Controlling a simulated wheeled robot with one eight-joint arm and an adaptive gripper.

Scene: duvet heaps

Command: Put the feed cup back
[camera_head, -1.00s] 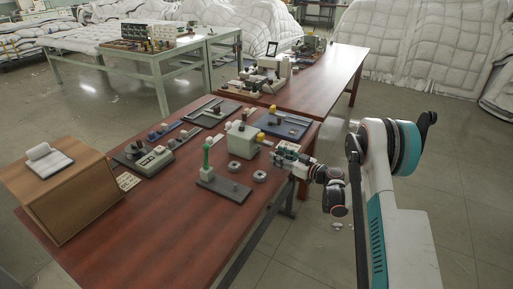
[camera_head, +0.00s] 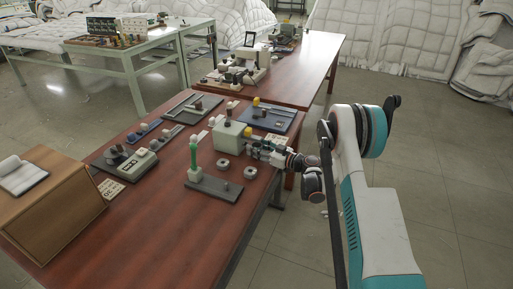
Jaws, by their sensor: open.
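No item can be singled out for certain as the feed cup. A pale grey-green box-shaped machine (camera_head: 230,137) with a yellow knob stands on the red-brown table (camera_head: 175,228). My gripper (camera_head: 256,148) is open at the table's right edge, just right of this machine, with its fingers pointing left. Whether it touches anything is too small to tell. Two grey rings (camera_head: 250,173) lie on the table below it. A grey plate (camera_head: 215,191) with a green upright handle (camera_head: 193,154) lies to their left.
A dark tray (camera_head: 282,125) lies behind my gripper. A keypad device (camera_head: 140,163) and a wooden box (camera_head: 55,218) with a paper pad stand at left. A second table (camera_head: 310,72) with instruments adjoins behind. White duvet heaps (camera_head: 400,38) lie at the back. The near tabletop is clear.

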